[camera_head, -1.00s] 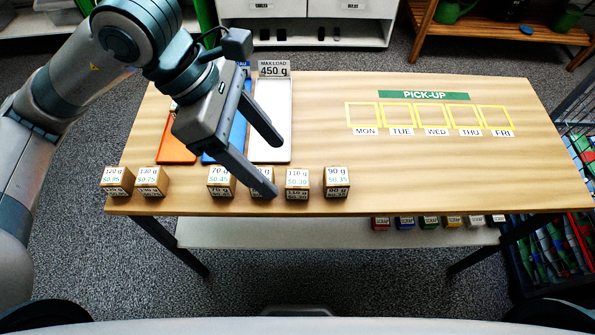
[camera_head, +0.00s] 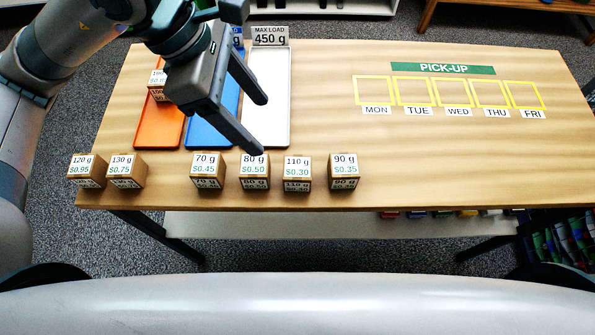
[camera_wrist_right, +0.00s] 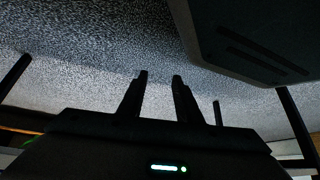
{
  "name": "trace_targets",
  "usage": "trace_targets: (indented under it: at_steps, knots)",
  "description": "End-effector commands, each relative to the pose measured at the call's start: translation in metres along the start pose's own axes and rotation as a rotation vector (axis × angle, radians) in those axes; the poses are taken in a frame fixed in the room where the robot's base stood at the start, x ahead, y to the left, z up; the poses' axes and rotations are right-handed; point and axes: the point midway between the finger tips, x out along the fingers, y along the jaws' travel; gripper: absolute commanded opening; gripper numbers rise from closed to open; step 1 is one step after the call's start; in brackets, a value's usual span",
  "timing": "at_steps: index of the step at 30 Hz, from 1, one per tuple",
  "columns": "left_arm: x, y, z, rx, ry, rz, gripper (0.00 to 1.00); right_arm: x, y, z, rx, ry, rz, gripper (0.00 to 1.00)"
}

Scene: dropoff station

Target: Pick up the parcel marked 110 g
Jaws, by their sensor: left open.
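The parcel marked 110 g (camera_head: 297,168) is a small brown box with a white top label. It stands on the table near the front edge, between the 80 g parcel (camera_head: 254,166) and the 90 g parcel (camera_head: 343,167). My left gripper (camera_head: 258,126) is open and empty. In the head view it shows behind and left of the 110 g parcel, its near fingertip just at the far edge of the 80 g parcel. I cannot tell its exact height. My right gripper (camera_wrist_right: 159,78) shows in the right wrist view with fingers apart and nothing between them, over grey floor.
A 70 g parcel (camera_head: 208,165), a 130 g parcel (camera_head: 125,167) and a 120 g parcel (camera_head: 87,168) stand further left. Behind are an orange tray (camera_head: 152,132) holding a parcel, a blue tray (camera_head: 205,136) and a white tray (camera_head: 268,115). The table's right half (camera_head: 440,155) is clear.

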Motion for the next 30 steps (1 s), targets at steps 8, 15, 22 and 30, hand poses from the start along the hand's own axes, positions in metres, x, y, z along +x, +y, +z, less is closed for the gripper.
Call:
trace_targets:
  at_steps: [8, 15, 22, 30]
  knots:
    - [0.016, 0.0, -0.007, 0.0, 0.0, 0.0, 0.66, 0.011, -0.007, -0.034, 0.002, 0.096, -0.009, 0.31]
    - [0.015, 0.0, -0.006, 0.0, -0.001, 0.0, 0.66, 0.01, -0.007, -0.035, 0.002, 0.097, -0.009, 0.31]
    - [0.022, 0.0, -0.006, 0.0, -0.001, -0.003, 0.66, 0.009, -0.006, -0.031, 0.002, 0.085, -0.008, 0.31]
    - [0.058, -0.002, -0.005, -0.001, 0.0, -0.006, 0.66, 0.004, -0.001, -0.006, 0.0, 0.019, -0.001, 0.31]
